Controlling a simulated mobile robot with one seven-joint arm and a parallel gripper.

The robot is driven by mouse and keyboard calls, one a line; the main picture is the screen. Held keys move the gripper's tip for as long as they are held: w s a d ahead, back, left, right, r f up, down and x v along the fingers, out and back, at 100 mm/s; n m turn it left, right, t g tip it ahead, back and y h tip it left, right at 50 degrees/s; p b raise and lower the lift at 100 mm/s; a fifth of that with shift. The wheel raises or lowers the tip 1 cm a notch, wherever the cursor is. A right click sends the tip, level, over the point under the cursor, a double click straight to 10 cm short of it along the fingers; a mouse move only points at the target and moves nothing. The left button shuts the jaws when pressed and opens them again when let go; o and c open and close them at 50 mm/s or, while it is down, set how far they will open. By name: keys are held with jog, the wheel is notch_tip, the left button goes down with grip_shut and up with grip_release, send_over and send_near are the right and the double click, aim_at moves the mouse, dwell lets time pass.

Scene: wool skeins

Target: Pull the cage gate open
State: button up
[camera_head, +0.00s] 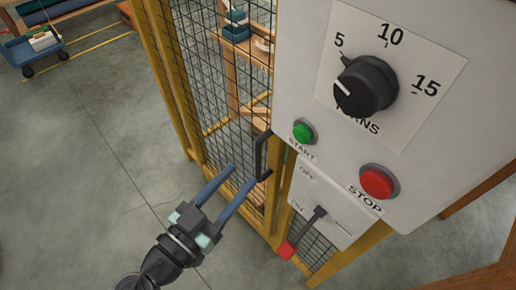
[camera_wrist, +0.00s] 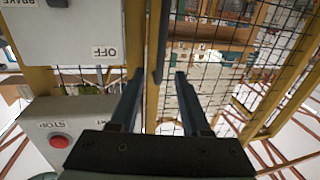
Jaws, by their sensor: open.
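The cage gate (camera_head: 222,97) is black wire mesh in a yellow frame, upright, its handle edge close beside the post with the control boxes. Its handle (camera_head: 261,157) is a dark upright bar, which also shows in the wrist view (camera_wrist: 162,42). My gripper (camera_head: 241,174) is open and empty, its two blue-grey fingers pointing at the handle from the front left. In the wrist view, the handle's end appears between my fingertips (camera_wrist: 159,74). I cannot tell whether the fingertips reach past the bar; no grip on it shows.
A white control panel (camera_head: 297,82) with a dial, green START button (camera_head: 304,131) and red STOP button (camera_head: 377,182) stands right of the handle. Below it, a switch box (camera_head: 335,212) carries a red-tipped lever (camera_head: 287,249). Open grey floor (camera_head: 85,170) lies left. A blue cart (camera_head: 32,50) stands far off.

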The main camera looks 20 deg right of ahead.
aim_at(257, 157)
jog(key=x, duration=0.7)
jog(key=shift+w+d, duration=0.2)
jog(key=shift+d, duration=0.1)
grip_shut()
dwell(1.0)
